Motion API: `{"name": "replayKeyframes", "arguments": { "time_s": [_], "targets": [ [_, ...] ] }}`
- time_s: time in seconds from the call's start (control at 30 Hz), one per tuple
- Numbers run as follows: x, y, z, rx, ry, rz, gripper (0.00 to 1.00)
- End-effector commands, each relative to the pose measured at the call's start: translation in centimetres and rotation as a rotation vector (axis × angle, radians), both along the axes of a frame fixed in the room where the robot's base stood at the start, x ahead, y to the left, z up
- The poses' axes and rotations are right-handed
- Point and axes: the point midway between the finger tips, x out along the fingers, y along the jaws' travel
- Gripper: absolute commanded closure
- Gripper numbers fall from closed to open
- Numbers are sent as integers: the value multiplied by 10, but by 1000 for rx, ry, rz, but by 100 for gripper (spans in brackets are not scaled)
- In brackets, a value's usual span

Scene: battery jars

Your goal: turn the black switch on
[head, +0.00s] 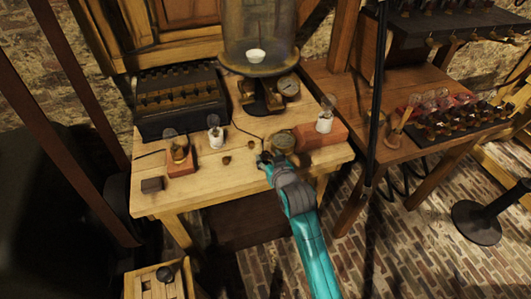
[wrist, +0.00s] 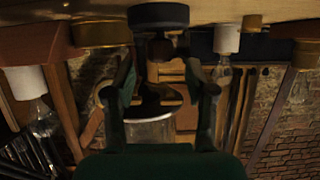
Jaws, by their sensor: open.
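A black round switch (wrist: 158,16) with a short dark stem shows at the top centre of the wrist view, where the scene appears upside down. It sits on the wooden table (head: 205,190). In the head view it is mostly hidden by my gripper (head: 267,161), near the table's front edge. In the wrist view my gripper (wrist: 160,72) is open, with one finger on each side of the switch's stem. The stem lines up with the gap between the fingertips. I cannot tell whether either finger touches it, or which position the switch is in.
A brass gauge (head: 284,142) stands close to the right of my gripper. A red block (head: 322,137) with a white bulb socket is beyond it. Small brass knobs (head: 226,160) lie to the left. A glass bell jar (head: 258,30) stands behind, beside a black battery box (head: 180,102).

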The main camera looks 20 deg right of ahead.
Motion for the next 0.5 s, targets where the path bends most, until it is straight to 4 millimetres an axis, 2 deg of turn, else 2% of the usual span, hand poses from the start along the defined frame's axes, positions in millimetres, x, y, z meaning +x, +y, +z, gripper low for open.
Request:
{"name": "replayKeyframes", "arguments": {
  "time_s": [0.2,0.5],
  "targets": [
    [28,0,-11,0,0,0,45],
    [39,0,-16,0,0,0,45]
  ]
}}
